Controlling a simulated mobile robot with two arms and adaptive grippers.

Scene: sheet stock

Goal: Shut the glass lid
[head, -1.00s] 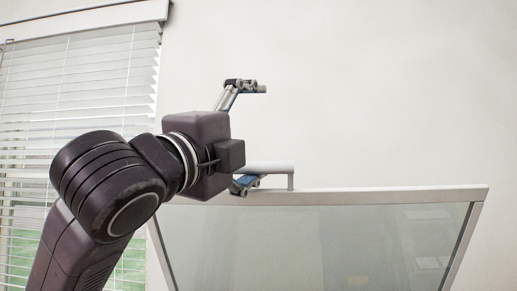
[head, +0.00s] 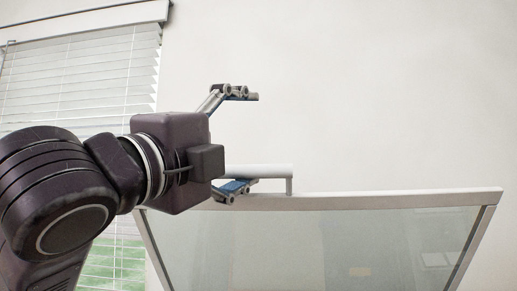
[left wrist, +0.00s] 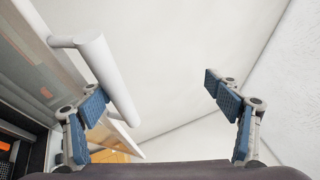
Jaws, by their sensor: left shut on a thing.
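The glass lid (head: 330,245) stands raised in the head view, a pale pane in a light metal frame. Its handle (head: 262,171), a light round bar, sits at the left of the top frame edge. My left gripper (head: 238,140) is at this handle, with the bar against its lower finger and the other finger well above it. In the left wrist view the handle (left wrist: 104,72) lies along the left finger, and a wide gap shows between the fingers of my gripper (left wrist: 160,98). My right gripper is out of view.
A window with white blinds (head: 75,75) is at the left behind my arm. A plain pale wall (head: 380,90) fills the back. A dark panel (left wrist: 18,150) shows at the lower left of the left wrist view.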

